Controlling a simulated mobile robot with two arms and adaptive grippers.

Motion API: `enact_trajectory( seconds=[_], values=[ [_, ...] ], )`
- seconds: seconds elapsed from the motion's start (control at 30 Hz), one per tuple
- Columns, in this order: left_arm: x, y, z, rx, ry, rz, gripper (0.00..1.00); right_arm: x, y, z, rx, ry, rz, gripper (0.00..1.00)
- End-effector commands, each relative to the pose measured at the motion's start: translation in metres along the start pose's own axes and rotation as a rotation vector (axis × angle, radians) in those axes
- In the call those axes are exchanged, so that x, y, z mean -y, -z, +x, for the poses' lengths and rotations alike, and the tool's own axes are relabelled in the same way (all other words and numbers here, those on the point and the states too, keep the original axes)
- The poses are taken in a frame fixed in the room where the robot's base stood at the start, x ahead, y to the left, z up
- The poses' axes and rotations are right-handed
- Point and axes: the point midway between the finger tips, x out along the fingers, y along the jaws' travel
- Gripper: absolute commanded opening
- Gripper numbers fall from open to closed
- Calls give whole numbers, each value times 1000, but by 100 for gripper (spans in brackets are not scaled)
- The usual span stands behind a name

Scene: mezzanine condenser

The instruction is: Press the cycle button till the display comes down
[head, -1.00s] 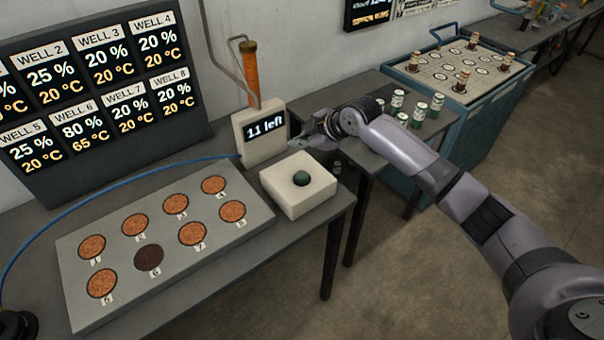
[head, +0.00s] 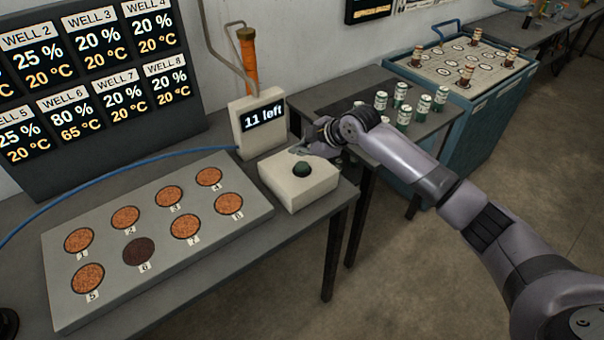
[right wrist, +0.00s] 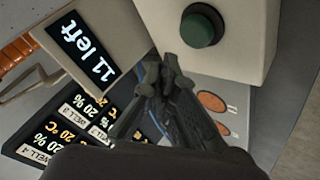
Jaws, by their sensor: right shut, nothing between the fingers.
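The cycle button is a dark green dome (head: 302,170) on a cream box (head: 298,190) near the right end of the bench. It also shows in the right wrist view (right wrist: 201,26). Behind the box a cream unit carries the display (head: 264,117), which reads "11 left"; the display appears tilted in the right wrist view (right wrist: 84,42). My right gripper (head: 298,150) is shut and empty, just behind the button box and right of the display, apart from the button. In the right wrist view its fingertips (right wrist: 160,72) are together. My left gripper is not in view.
A grey block (head: 240,215) with several numbered round wells lies left of the button box, with a blue hose behind it. A large well readout board (head: 90,95) stands at the back left. Several small cans (head: 404,115) stand on the bench beyond my right arm.

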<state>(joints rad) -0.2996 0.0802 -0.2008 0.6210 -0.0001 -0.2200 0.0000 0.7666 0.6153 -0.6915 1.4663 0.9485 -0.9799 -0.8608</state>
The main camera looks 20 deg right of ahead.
Motion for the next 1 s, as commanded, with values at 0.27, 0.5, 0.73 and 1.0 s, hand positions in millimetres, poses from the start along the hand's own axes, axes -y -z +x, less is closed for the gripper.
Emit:
enact_trajectory(
  seconds=[0.27, 0.5, 0.73, 1.0],
  values=[
    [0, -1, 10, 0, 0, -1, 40, 11, -11, 15, 0, 0, 1, 0],
    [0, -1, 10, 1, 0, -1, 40, 11, -11, 15, 0, 1, 1, 0],
    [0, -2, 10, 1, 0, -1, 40, 11, -11, 15, 0, 1, 0, 0],
    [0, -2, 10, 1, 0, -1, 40, 11, -11, 15, 0, 1, 0, 0]
  ],
)
